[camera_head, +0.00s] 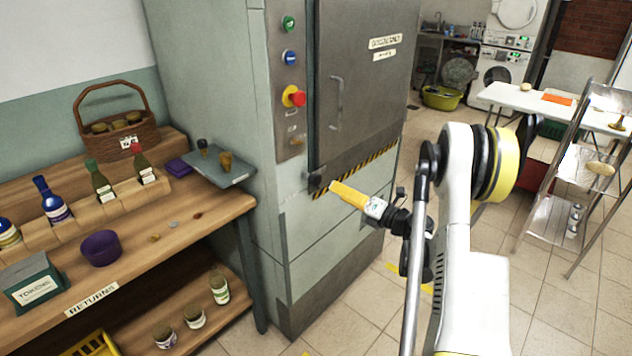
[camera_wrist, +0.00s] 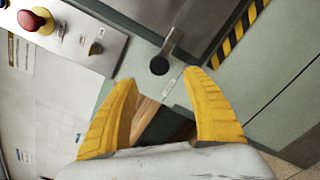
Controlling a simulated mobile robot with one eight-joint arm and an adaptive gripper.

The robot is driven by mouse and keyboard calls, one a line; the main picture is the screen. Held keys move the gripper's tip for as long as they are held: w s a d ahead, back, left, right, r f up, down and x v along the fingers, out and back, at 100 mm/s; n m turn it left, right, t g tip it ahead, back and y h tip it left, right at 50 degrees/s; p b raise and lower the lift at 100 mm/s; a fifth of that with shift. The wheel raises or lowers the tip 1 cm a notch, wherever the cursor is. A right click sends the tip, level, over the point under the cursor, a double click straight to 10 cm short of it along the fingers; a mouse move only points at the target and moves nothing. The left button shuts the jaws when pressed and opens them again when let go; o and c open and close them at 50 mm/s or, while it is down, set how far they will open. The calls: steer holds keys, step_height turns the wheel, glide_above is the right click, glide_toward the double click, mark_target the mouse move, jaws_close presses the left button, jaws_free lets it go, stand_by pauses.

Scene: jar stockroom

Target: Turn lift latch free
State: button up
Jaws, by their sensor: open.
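The lift latch is a small dark lever with a round black end, at the lower left corner of the grey lift door (camera_head: 365,75). The latch (camera_head: 315,181) shows just left of my fingertips in the head view. In the wrist view the latch (camera_wrist: 160,65) lies ahead of the gap between my fingers, with its arm slanting up to the right. My gripper (camera_head: 336,187) has yellow fingers; in the wrist view it (camera_wrist: 158,80) is open, with nothing between the fingers. The fingers do not appear to touch the latch.
A red stop button (camera_head: 297,97) and other buttons sit on the panel left of the door. A wooden returns shelf (camera_head: 220,212) with jars and bottles stands at left. A stepladder (camera_head: 555,205) stands at right. The tiled floor between is mostly clear.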

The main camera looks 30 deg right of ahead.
mark_target(319, 180)
steer(key=b+x, duration=0.2)
steer(key=x, duration=0.7)
steer(key=shift+w+a, duration=0.15)
steer(key=shift+w, duration=0.2)
steer(key=shift+c, duration=0.4)
jaws_close()
